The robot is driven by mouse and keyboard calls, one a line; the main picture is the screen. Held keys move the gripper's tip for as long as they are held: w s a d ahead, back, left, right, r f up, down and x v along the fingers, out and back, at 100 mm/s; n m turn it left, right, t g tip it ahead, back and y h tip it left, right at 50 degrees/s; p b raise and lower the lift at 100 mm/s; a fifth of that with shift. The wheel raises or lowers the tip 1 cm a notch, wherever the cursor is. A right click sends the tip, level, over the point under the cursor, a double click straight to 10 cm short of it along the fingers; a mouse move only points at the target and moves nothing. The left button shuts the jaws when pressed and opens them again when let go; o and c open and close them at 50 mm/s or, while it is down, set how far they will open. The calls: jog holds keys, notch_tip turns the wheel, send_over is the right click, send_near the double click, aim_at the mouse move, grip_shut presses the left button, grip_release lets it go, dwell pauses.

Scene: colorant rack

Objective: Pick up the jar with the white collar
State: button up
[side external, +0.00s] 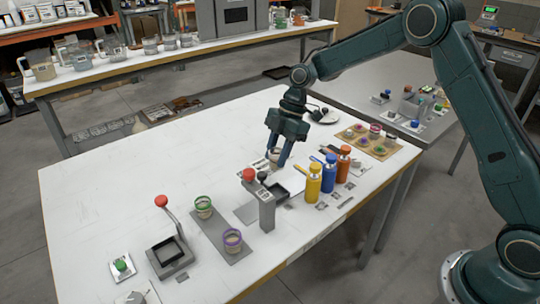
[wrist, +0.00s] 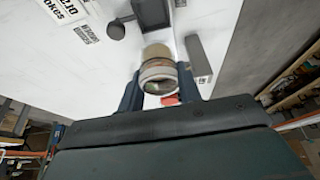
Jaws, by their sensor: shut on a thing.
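My gripper (side external: 277,160) points down over the middle of the white table. It is shut on the jar with the white collar (wrist: 158,72), which shows between the two fingers in the wrist view. The jar is clear with a pale collar around its open mouth and a tan part beyond it. In the side view the jar (side external: 274,155) is mostly hidden by the fingers. I cannot tell whether its base touches anything below. A green-collared jar (side external: 203,207) and a purple-collared jar (side external: 232,241) stand on a grey mat (side external: 216,230) at the front.
A grey post device with a red knob (side external: 249,175) stands just in front of my gripper. Yellow (side external: 314,182), blue (side external: 329,173) and orange (side external: 343,164) bottles stand to the right. A tan rack (side external: 388,152) is behind them. The table's left part is clear.

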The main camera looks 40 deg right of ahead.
notch_tip(320, 180, up, 9)
jog(key=shift+r, duration=0.2)
dwell(0.7)
jog(key=shift+r, duration=0.1)
dwell(0.3)
dwell(0.6)
